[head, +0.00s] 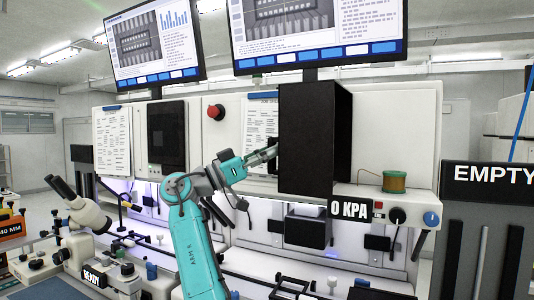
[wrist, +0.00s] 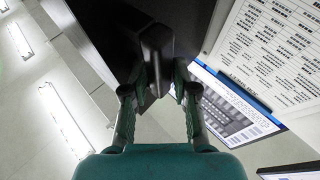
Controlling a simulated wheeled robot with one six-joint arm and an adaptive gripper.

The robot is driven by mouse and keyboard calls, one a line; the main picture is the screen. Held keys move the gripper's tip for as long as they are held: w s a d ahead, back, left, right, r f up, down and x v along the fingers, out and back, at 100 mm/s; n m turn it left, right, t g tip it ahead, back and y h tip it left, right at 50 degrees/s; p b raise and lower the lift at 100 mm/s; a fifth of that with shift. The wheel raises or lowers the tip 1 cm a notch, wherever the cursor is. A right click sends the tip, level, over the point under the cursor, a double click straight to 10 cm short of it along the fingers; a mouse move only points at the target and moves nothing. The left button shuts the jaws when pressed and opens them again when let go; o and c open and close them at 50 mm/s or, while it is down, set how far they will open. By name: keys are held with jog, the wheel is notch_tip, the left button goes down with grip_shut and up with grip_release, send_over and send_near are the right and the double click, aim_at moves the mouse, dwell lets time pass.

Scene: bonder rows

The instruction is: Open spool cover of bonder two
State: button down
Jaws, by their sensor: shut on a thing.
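The black spool cover (head: 305,140) stands out from the white front of the right-hand bonder (head: 385,125). Its broad dark face and a narrower right side show in the head view. My gripper (head: 270,156) is at the left edge of the cover. In the wrist view my gripper (wrist: 158,78) is shut on a black handle (wrist: 157,42) at the edge of the dark cover (wrist: 105,30). I cannot tell how far the cover is swung, and what lies behind it is hidden.
A red button (head: 216,112) and a microscope (head: 82,205) are further left. Two monitors (head: 318,30) hang above.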

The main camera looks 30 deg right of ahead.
jog(key=shift+d, duration=0.4)
jog(key=c, duration=1.2)
grip_release()
jog(key=shift+s, duration=0.1)
jog(key=shift+o, duration=0.6)
jog(key=shift+d+f, duration=0.1)
jog(key=shift+d, duration=0.15)
jog(key=shift+a, duration=0.3)
jog(key=shift+a, duration=0.25)
jog(key=v, duration=1.1)
jog(key=shift+a, duration=0.15)
